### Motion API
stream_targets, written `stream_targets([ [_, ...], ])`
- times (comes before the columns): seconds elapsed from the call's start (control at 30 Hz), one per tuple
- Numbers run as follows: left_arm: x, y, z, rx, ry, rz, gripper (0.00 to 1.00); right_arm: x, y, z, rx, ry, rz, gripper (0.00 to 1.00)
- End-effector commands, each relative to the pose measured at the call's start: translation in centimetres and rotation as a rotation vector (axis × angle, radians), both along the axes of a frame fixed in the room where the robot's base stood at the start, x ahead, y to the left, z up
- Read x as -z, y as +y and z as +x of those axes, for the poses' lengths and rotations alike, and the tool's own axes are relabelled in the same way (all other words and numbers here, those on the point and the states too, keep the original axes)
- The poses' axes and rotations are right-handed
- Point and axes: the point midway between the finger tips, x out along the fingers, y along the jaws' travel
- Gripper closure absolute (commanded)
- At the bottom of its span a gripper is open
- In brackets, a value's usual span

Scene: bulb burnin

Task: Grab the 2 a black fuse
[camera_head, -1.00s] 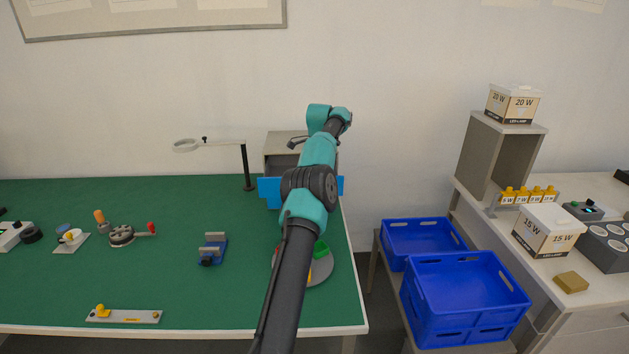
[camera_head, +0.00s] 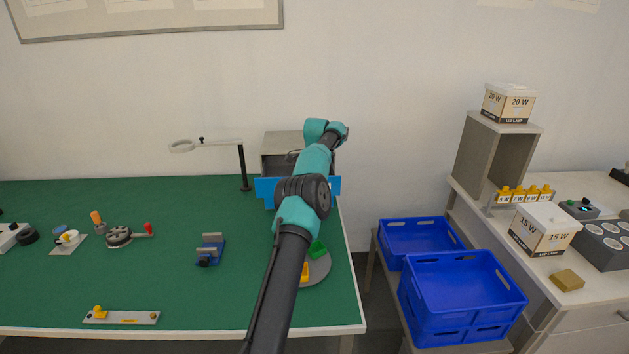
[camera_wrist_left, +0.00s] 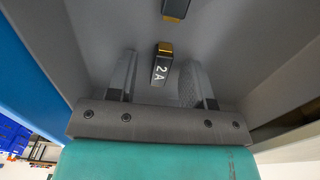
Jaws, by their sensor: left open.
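A black fuse (camera_wrist_left: 161,68) marked "2 A", with a yellow-brown end, lies in a grey drawer interior (camera_wrist_left: 90,50) in the left wrist view. My left gripper (camera_wrist_left: 160,75) is open, with one finger on each side of this fuse; I cannot tell whether they touch it. A second dark fuse (camera_wrist_left: 175,9) with a similar end lies farther off, cut by the top edge. In the head view my left arm reaches over the grey cabinet (camera_head: 283,141) with a blue drawer front (camera_head: 265,190). My left gripper is mostly hidden there. My right gripper is not in view.
A magnifier stand (camera_head: 243,168) stands left of the cabinet. A blue fixture (camera_head: 211,250) and a round grey plate (camera_head: 319,270) lie on the green table (camera_head: 200,290). Blue crates (camera_head: 465,290) stand to the right, beside a white bench with bulb boxes (camera_head: 543,230).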

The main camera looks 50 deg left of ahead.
Motion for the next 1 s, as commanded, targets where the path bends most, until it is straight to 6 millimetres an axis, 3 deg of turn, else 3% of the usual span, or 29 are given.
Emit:
stream_targets([
  [0.07,-0.01,0.01,-0.02,0.000,0.000,0.000,0.54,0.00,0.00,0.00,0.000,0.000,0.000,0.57],
  [0.53,-0.02,0.02,-0.02,0.000,0.000,0.000,0.99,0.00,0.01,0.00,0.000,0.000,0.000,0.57],
  [1.0,-0.91,0.90,-0.99,-0.014,-0.001,0.001,1.00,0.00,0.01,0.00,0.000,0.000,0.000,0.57],
])
